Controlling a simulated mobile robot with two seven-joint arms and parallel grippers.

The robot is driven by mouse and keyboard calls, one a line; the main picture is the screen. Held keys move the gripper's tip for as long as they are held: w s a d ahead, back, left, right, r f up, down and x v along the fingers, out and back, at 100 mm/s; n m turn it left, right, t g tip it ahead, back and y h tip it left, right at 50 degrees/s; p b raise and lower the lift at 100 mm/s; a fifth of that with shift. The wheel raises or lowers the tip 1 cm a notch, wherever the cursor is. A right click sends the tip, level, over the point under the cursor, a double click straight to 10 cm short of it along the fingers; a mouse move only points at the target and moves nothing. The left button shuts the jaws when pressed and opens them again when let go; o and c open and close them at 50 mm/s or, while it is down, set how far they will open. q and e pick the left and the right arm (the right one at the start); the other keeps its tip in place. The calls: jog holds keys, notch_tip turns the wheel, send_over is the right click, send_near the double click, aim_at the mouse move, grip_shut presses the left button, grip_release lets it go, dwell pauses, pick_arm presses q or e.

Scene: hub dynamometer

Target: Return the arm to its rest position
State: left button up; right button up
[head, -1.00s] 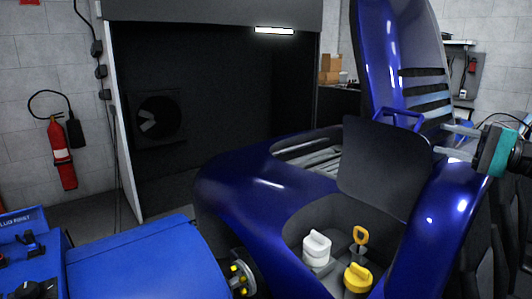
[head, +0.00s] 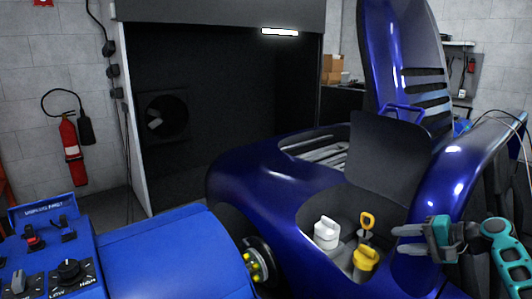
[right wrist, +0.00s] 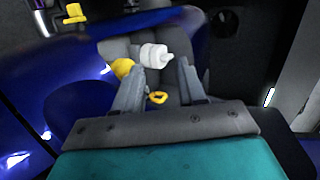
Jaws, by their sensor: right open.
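My right gripper (head: 402,238) is at the right in the head view, at the right side of the open engine bay. It is open, with grey fingers and a teal body, and nothing shows between the fingers. In the right wrist view its spread fingers (right wrist: 160,72) point toward the bay, where a white cap (right wrist: 155,56) and a yellow cap (right wrist: 122,67) show beyond them. In the head view the white cap (head: 326,232), a yellow cap (head: 366,262) and a yellow-handled dipstick (head: 367,222) stand in the bay. My left gripper is not in view.
The blue vehicle body (head: 262,172) surrounds the bay, with its raised hood (head: 405,50) behind. A dark panel (head: 388,158) stands behind the bay. A blue control console (head: 165,255) fills the lower left. A fire extinguisher (head: 72,152) hangs on the left wall.

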jog(key=s+a+f+n+h, duration=0.25)
jog(key=s+f, duration=0.45)
jog(key=f, duration=0.4)
jog(key=s+a+f+n+h, duration=0.2)
jog(key=s+a+f+h, duration=0.15)
jog(key=s+f, duration=0.5)
jog(key=s+a+n+t, duration=0.1)
jog(key=s+a+n, duration=0.2)
jog(key=s+a, duration=0.2)
jog(key=s+a+n+t, duration=0.1)
jog(key=s+a+n, duration=0.2)
jog(key=s, duration=0.7)
jog(key=shift+s+a+n+h, duration=0.35)
jog(key=shift+a+h, duration=0.05)
jog(key=shift+a, duration=0.85)
jog(key=shift+d, duration=0.1)
